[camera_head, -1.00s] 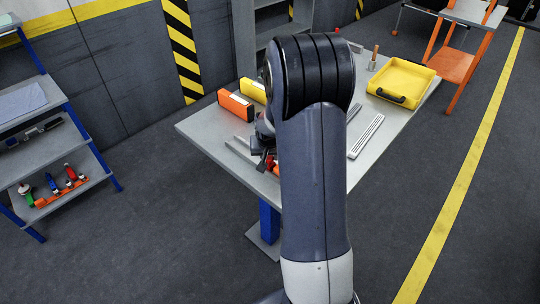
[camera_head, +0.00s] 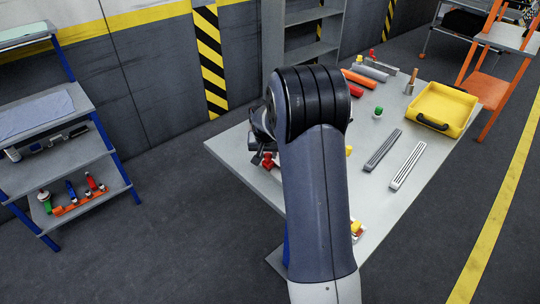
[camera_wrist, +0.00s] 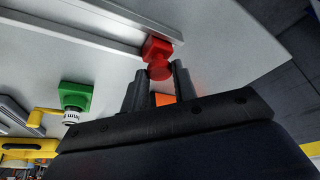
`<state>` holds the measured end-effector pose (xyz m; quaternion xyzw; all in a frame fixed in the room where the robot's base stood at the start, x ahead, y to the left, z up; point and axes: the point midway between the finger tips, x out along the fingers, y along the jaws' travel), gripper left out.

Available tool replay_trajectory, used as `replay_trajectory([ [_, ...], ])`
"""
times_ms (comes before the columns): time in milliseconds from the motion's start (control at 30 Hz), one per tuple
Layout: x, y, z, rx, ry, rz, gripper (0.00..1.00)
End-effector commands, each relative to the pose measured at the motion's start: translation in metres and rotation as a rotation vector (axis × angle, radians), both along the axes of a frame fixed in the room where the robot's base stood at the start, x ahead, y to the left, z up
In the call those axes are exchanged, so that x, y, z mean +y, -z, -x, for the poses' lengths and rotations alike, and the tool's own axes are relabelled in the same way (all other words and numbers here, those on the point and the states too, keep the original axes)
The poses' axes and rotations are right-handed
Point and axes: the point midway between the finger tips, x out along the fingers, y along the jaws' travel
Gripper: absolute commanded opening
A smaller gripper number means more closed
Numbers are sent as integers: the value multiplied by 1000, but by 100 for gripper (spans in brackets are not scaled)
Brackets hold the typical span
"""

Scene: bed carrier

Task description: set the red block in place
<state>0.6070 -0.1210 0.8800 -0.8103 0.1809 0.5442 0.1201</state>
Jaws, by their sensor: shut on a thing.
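The red block (camera_wrist: 156,48) has a square base and a round knob. In the wrist view my gripper (camera_wrist: 160,80) is shut on it, with the dark fingers on either side of the knob. The block is beside a pale rail on the grey table; I cannot tell whether it touches the surface. In the head view a small red part (camera_head: 268,161) shows by my gripper (camera_head: 262,148) near the table's left end. My arm hides much of the gripper there.
A green block (camera_wrist: 76,98) with a pale knob is left of the gripper. The table (camera_head: 235,150) also carries a yellow tray (camera_head: 443,108), two grey strips (camera_head: 408,166), a green-topped piece (camera_head: 378,112) and coloured bars (camera_head: 358,80). Blue-framed shelves (camera_head: 75,150) stand left.

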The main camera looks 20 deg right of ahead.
Motion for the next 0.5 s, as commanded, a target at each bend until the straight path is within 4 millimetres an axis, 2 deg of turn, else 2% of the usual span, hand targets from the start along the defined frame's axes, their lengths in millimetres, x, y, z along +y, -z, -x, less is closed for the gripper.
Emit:
replay_trajectory([
  [267,2,-2,-4,-13,-2,-2,0],
  [300,2,-2,-4,-14,-2,-1,28],
  [500,2,-2,-3,-11,-2,-1,45],
])
